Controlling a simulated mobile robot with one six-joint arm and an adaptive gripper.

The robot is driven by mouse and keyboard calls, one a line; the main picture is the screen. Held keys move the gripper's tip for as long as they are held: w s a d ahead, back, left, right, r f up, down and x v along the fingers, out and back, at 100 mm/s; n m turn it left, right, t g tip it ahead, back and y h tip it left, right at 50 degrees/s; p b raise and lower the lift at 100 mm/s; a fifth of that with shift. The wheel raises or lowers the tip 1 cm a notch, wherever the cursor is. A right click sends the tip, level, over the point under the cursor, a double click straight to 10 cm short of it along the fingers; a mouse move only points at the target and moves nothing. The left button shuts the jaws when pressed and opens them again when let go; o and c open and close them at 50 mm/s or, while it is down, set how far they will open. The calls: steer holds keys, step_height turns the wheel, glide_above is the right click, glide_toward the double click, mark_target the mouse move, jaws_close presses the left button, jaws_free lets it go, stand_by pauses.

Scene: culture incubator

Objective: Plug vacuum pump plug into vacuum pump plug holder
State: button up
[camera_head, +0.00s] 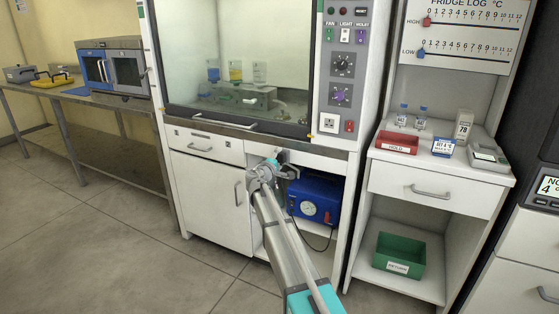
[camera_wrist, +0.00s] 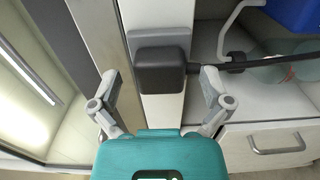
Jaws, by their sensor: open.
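The vacuum pump plug appears to be a dark rounded block (camera_wrist: 160,75) with a black cable (camera_wrist: 275,62) leaving to the right in the wrist view. It lies against a grey plate (camera_wrist: 150,42) on a white cabinet post. I cannot tell whether this plate is the plug holder, or whether the block is seated in it. My gripper (camera_wrist: 158,80) is open, its fingers on either side of the block with gaps. In the head view my gripper (camera_head: 287,170) is at the cabinet front above the blue vacuum pump (camera_head: 315,198); the plug is not discernible there.
The pump sits in an open cabinet bay under the fume hood (camera_head: 245,60). A white side cabinet (camera_head: 430,190) stands at right, with a green bin (camera_head: 399,256) below. Floor at left is clear.

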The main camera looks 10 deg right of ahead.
steer(key=shift+s, duration=0.1)
steer(key=v, duration=1.2)
steer(key=shift+d, duration=0.1)
stand_by(0.3)
